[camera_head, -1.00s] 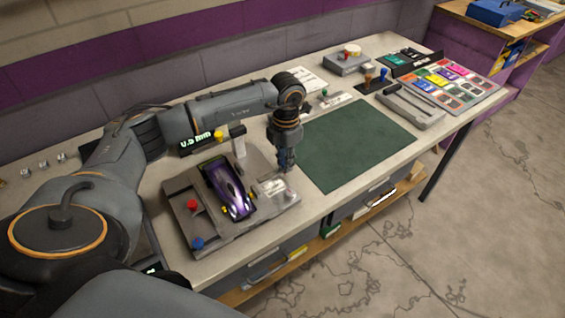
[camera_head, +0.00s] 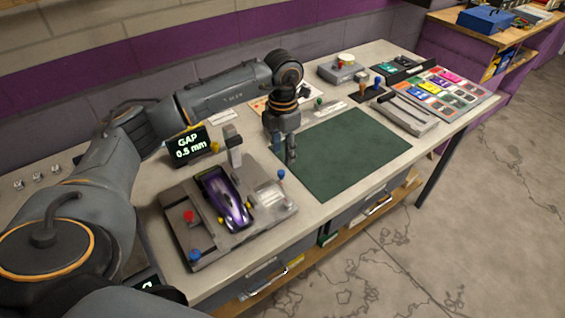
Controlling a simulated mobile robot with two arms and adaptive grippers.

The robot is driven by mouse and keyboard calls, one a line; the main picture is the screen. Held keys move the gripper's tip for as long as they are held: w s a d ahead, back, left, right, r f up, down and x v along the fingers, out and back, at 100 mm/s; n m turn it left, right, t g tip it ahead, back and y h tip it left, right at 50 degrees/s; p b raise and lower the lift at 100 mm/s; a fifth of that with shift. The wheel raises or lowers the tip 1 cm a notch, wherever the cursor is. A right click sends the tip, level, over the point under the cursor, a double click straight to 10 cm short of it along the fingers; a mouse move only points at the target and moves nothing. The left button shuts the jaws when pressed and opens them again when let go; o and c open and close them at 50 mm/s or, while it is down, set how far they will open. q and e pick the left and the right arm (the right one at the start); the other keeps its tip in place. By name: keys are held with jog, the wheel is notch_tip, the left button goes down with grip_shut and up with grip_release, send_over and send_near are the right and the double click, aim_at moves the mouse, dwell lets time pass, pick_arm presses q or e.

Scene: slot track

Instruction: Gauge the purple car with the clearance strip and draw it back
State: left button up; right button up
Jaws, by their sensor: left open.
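The purple car (camera_head: 226,200) sits on the grey gauging fixture (camera_head: 200,252) at the front left of the bench, its nose towards the front edge. A black display (camera_head: 188,146) behind it reads "GAP 0.5 mm". My left gripper (camera_head: 285,153) is open, pointing down between the fixture and the green mat, apart from the car. My right gripper is not in view.
The fixture has a red knob (camera_head: 188,216) and blue knobs (camera_head: 195,256) (camera_head: 281,174). The green mat (camera_head: 350,150) is bare. A grey slotted block (camera_head: 405,113), stamps (camera_head: 377,84) and a colored card tray (camera_head: 445,90) stand at the right.

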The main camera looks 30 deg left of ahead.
pick_arm(q)
notch_tip(320, 180, up, 5)
jog(key=shift+f, duration=0.1)
dwell(0.7)
